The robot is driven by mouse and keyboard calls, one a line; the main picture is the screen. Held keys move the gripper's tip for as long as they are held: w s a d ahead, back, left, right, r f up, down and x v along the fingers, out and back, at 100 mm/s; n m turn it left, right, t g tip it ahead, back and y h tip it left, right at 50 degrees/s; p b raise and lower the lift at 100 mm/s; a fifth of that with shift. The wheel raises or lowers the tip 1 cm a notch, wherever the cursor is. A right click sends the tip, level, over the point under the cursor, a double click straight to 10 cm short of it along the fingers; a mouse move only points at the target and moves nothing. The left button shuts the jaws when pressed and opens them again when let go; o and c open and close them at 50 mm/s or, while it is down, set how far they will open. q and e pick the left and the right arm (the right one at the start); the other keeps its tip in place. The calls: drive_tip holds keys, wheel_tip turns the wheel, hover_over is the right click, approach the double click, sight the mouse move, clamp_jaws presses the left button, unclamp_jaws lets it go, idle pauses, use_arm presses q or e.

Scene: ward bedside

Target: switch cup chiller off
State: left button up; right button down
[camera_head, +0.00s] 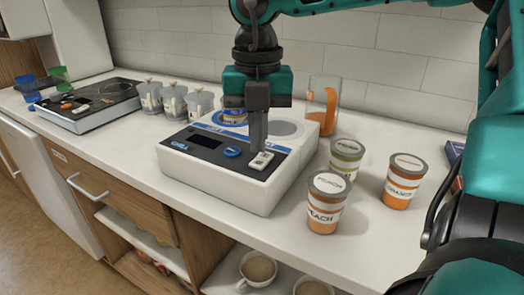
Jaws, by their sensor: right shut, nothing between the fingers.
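The cup chiller (216,180) is a white box with a dark display, a blue knob (232,152) and a light rocker switch (262,160) on its front right top. It stands on the white counter. A blue-and-yellow can or cup (233,111) stands in a blue ring on its top, partly behind my gripper. My right gripper (258,149) points down from above, shut and empty, with its fingertips at the switch's back edge. I cannot tell whether they touch it. The switch's position is too small to read. My left gripper is not in view.
Peach (325,210), orange (402,186) and green-banded (346,157) lidded cups stand right of the chiller. A glass jug (322,100) stands behind. Several grey canisters (173,102) and a hob-like appliance (88,106) are left. Bare counter lies in front right.

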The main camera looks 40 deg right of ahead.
sight(258, 162)
wheel_tip(258, 162, up, 2)
drive_tip(key=shift+r+p, duration=0.25)
drive_tip(key=shift+p, duration=0.35)
drive_tip(key=shift+r+p, duration=0.75)
drive_tip(key=shift+r, duration=0.45)
